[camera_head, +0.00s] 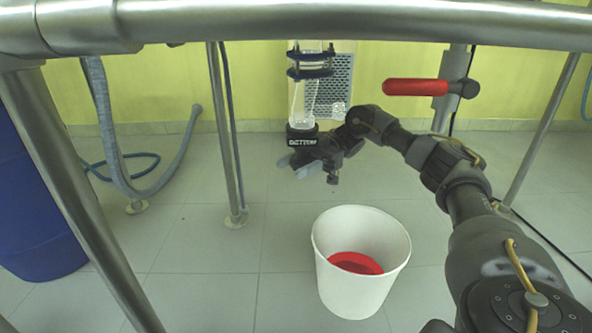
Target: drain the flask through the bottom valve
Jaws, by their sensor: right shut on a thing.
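The glass outlet (304,100) of the flask hangs down at the top middle, with dark blue clamp rings around it. Below it is the bottom valve (302,134), a black fitting with white lettering. My right gripper (312,160) is just under this fitting, shut on part of the bottom valve; the exact grip is small and partly hidden by the gripper. A white bucket (329,278) stands upright on the floor below and to the right of the valve. Something flat and red (356,263) shows inside it. My left gripper is out of view.
A steel rail (330,22) crosses the top, and steel posts (220,130) stand left and right. A red handle (415,87) sticks out at the upper right. A blue drum (35,205) is at the left edge, near a grey hose (150,190). The tiled floor around the bucket is clear.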

